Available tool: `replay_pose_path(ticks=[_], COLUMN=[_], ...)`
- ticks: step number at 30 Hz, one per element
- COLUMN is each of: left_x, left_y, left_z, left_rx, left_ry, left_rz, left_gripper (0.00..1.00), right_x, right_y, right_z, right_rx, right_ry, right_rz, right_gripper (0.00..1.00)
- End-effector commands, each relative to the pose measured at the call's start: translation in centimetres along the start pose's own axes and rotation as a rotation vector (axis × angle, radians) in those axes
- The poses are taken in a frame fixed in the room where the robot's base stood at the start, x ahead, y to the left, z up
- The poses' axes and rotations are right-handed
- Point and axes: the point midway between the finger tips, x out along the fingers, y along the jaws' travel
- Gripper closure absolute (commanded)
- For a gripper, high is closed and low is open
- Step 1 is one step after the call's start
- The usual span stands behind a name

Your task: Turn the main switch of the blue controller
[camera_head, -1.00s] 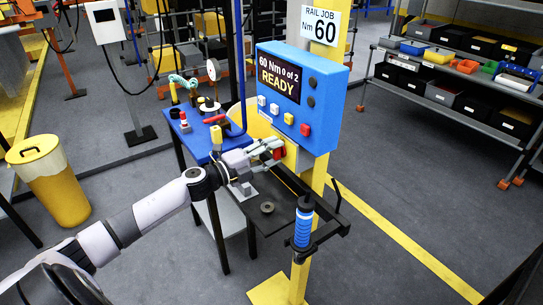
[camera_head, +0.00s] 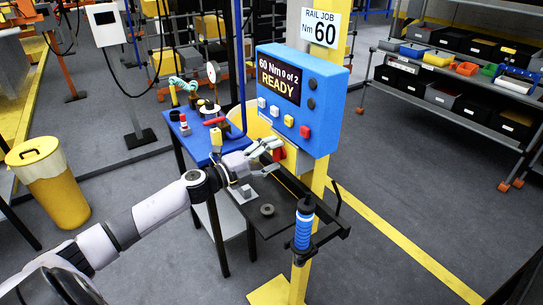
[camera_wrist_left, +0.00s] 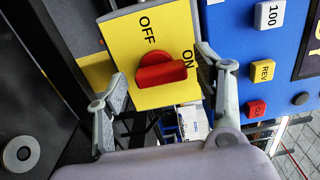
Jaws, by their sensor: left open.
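The blue controller (camera_head: 325,95) is mounted on the yellow post, and its screen reads "60 Nm 0 of 2 READY". Its main switch is a red knob (camera_wrist_left: 160,72) on a yellow plate (camera_wrist_left: 118,30) marked OFF and ON, clear in the left wrist view. The knob's bar lies sideways in that picture, its right end close to the ON mark. In the head view the red knob (camera_head: 280,154) shows partly, below the controller. My left gripper (camera_head: 272,157) is open, with a finger on either side of the knob and visible gaps. My right gripper is not in view.
A dark tray (camera_head: 267,222) with a round part and a blue-handled tool (camera_head: 303,225) sit below the controller. A blue table (camera_head: 196,150) with small items stands behind the arm. Coloured buttons on the controller lie near the right finger in the wrist view.

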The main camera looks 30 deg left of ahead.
Motion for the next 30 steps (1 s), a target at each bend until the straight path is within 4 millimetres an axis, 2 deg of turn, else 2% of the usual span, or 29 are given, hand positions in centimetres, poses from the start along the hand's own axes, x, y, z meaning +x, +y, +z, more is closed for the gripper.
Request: replay_pose_path(ticks=[8,13,30], left_x=[-0.1,-1.1,-9.8], left_y=[-0.1,0.1,0.1], left_z=[0.0,0.0,0.0], left_rx=[-0.001,-0.004,-0.002], left_ry=[0.0,-0.001,-0.001], left_rz=[-0.001,0.001,0.002], left_gripper=[0.37,0.37,0.37], right_x=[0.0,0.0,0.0], right_y=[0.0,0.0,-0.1], right_z=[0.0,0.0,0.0], right_rx=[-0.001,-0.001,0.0], right_ry=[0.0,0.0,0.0], right_rz=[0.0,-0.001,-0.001], right_gripper=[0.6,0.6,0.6])
